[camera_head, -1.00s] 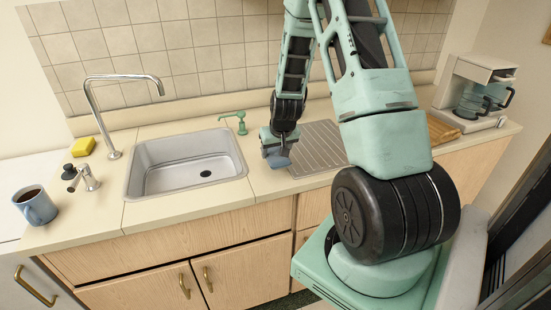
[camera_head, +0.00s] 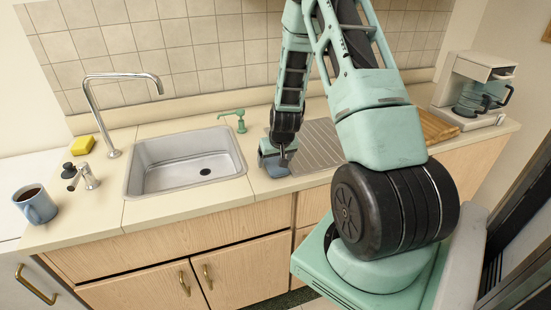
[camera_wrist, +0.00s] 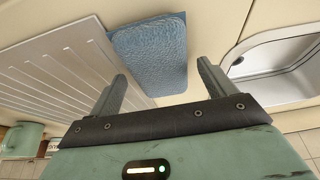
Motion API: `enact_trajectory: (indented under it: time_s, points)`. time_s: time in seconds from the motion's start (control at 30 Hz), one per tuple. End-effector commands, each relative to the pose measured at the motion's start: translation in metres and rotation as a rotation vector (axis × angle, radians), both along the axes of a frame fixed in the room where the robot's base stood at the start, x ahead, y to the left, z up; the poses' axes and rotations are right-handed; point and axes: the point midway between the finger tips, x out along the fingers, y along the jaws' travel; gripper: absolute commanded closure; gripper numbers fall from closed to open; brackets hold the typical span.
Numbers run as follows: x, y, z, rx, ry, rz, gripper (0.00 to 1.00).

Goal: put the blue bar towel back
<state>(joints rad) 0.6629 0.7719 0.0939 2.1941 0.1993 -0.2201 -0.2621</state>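The blue bar towel (camera_head: 276,171) is a folded, textured pad on the counter between the sink (camera_head: 186,165) and the ribbed drainboard. In the wrist view the towel (camera_wrist: 150,52) lies just beyond my fingertips, its left side against the drainboard's edge. My gripper (camera_head: 275,156) points down, low over the counter at the towel. In the wrist view my gripper's fingers (camera_wrist: 162,78) are spread apart. The left fingertip is close to the towel's near corner, and a gap shows between the right fingertip and the towel. Whether either finger touches it I cannot tell.
The drainboard (camera_head: 318,147) is bare beside the towel. A green soap dispenser (camera_head: 238,120) stands behind the sink. A yellow sponge (camera_head: 82,145), a chrome faucet (camera_head: 112,152) and a blue mug (camera_head: 36,207) are to the left. A coffee maker (camera_head: 470,95) and wooden board (camera_head: 437,126) are to the right.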

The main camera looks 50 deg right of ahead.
Motion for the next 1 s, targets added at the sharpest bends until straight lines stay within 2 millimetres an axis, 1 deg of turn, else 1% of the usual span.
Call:
enact_trajectory:
  time_s: [0.13,0.27,0.37,0.7,0.8,0.9,1.0]
  points:
    - [0.0,0.0,0.002,0.0,0.0,0.0,0.17]
    - [-0.001,0.0,0.009,-0.001,-0.002,0.0,0.17]
    - [-0.005,0.003,0.02,-0.002,-0.002,0.001,0.17]
    - [-0.025,0.015,0.076,-0.004,-0.003,0.001,0.17]
    - [-0.03,0.019,0.09,-0.002,-0.003,0.001,0.17]
    - [-0.034,0.021,0.102,-0.003,-0.002,0.001,0.17]
    - [-0.037,0.023,0.109,-0.001,-0.002,0.001,0.17]
